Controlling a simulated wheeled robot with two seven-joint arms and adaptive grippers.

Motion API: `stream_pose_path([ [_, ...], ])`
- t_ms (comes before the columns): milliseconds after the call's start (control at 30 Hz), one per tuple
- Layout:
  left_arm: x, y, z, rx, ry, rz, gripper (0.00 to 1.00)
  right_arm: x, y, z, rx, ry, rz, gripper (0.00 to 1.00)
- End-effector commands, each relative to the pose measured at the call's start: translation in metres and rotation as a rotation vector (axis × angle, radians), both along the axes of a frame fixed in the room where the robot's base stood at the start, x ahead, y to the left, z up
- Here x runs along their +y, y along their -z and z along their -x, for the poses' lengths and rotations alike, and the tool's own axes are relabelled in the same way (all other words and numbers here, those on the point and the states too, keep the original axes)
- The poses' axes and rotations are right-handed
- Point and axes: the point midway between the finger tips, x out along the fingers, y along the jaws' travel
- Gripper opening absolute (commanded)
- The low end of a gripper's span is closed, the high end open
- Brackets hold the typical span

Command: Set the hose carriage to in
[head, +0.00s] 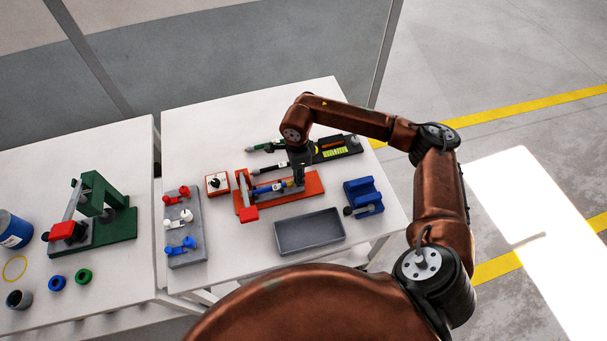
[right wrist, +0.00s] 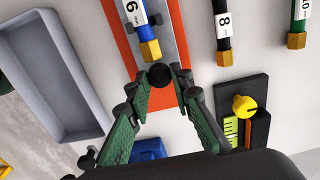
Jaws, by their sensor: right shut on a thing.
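The orange fixture (head: 276,205) lies near the middle of the right table, with a red block at its left end. It also shows as an orange plate (right wrist: 122,35) in the right wrist view. A blue hose marked 6 (right wrist: 132,14), with a brass end, lies along it on a grey rail. My right gripper (head: 300,184) is over the fixture's right part. In the right wrist view its fingers (right wrist: 160,82) are shut on a black round knob (right wrist: 159,75), just beyond the brass end. The carriage under the knob is mostly hidden. My left gripper is not in view.
Hoses marked 8 (right wrist: 223,25) and 10 (right wrist: 298,20) lie beside the fixture. A black panel with a yellow knob (right wrist: 244,105) lies beyond. A grey tray (head: 310,233) and blue block (head: 364,194) are nearer. A grey valve block (head: 185,250) is left.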

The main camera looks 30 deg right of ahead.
Motion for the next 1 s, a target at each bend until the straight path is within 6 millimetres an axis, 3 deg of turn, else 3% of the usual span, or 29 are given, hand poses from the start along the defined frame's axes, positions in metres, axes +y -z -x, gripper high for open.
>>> stream_pose_path([
  [100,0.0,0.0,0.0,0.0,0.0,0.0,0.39,0.005,-0.001,-0.001,-0.005,-0.006,-0.01,0.0],
  [133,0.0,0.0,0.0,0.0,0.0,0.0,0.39,0.005,-0.001,-0.001,-0.005,-0.006,-0.01,0.22],
  [367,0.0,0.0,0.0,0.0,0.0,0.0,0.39,0.003,0.0,0.0,-0.003,-0.003,-0.007,0.38],
  [733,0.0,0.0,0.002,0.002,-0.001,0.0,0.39,0.002,-0.007,-0.001,-0.003,-0.002,-0.005,0.38],
  [1000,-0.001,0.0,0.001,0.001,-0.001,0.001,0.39,0.001,-0.057,-0.001,-0.006,-0.002,-0.005,0.38],
])
